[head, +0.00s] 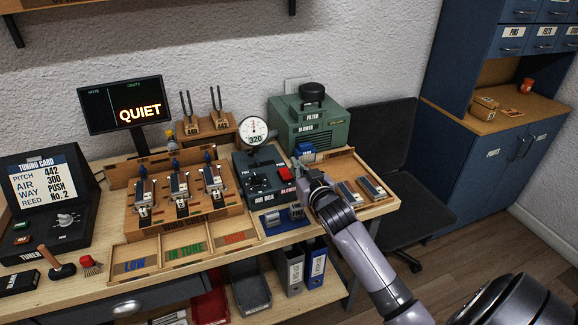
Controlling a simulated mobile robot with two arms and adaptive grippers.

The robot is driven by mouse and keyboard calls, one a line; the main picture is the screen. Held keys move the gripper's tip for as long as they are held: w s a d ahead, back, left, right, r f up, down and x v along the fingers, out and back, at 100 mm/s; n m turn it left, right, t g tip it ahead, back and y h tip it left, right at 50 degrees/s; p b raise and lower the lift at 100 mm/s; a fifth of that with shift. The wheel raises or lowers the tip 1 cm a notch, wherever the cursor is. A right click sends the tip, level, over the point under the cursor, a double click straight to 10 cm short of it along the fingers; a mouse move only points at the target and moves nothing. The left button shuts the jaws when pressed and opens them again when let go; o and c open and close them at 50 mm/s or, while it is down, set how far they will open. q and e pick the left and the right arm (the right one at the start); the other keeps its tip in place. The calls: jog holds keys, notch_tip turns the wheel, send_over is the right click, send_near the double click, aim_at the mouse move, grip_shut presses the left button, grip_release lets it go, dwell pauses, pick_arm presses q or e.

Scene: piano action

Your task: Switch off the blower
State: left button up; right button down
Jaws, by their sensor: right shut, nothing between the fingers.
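The green blower (318,128) stands at the back right of the bench, with a black cap on top. A label reading BLOWER is just below the switch, partly covered. A round gauge (254,130) above the box reads 320. My right gripper (299,166) is shut and empty, close to the right of the red switch; I cannot tell if it touches it. My left gripper is out of view.
A wooden tray (385,203) with reed parts lies right of my gripper. Reed blocks on a wooden stand (178,215) and sorting bins are left of the air box. A monitor (122,104) reads QUIET. A black chair (385,130) stands beyond the bench's right end.

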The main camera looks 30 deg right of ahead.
send_over(289, 175)
jog(key=shift+s+a+f+p, duration=0.1)
jog(key=shift+s+f+p, duration=0.25)
jog(key=shift+p, duration=0.05)
jog(key=f, duration=0.2)
jog(key=shift+w+f, duration=0.25)
jog(key=shift+f, duration=0.85)
